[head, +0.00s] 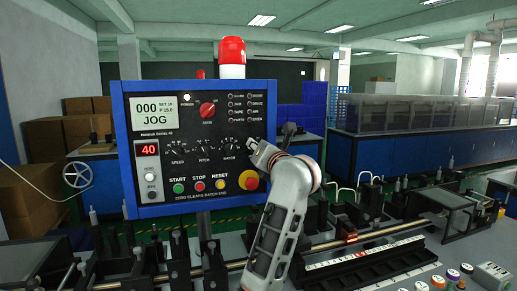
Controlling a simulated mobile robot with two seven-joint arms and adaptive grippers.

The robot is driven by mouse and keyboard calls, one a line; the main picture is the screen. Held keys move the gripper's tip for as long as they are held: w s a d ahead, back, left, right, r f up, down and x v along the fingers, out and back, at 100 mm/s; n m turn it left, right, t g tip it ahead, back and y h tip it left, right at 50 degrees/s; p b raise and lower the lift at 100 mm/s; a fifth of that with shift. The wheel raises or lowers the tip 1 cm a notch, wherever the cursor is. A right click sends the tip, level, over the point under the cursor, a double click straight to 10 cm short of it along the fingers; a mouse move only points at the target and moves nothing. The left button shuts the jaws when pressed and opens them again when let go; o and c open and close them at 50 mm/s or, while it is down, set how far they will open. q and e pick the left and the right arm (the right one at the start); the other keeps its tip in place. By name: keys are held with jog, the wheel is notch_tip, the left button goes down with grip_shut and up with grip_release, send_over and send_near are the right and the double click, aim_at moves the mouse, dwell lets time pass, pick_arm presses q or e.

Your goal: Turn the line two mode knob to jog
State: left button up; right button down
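A blue-framed control panel (158,195) stands upright ahead. A red mode knob (207,110) sits in its upper middle; its small labels and exact pointer direction are too small to read surely. The panel's screen (155,114) reads JOG. No line-two label can be made out. One arm, which looks like my right, rises from the bottom centre and bends left at the top. Its end, my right gripper (262,152), is in front of the panel's lower right, below and right of the knob, apart from it. Its fingers are not clear. My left gripper is out of view.
Three black knobs (203,148) line the panel below the mode knob. Start, stop and reset buttons and a red emergency stop (248,180) lie lower. A red beacon (232,52) tops the panel. Machine rails and posts fill the foreground.

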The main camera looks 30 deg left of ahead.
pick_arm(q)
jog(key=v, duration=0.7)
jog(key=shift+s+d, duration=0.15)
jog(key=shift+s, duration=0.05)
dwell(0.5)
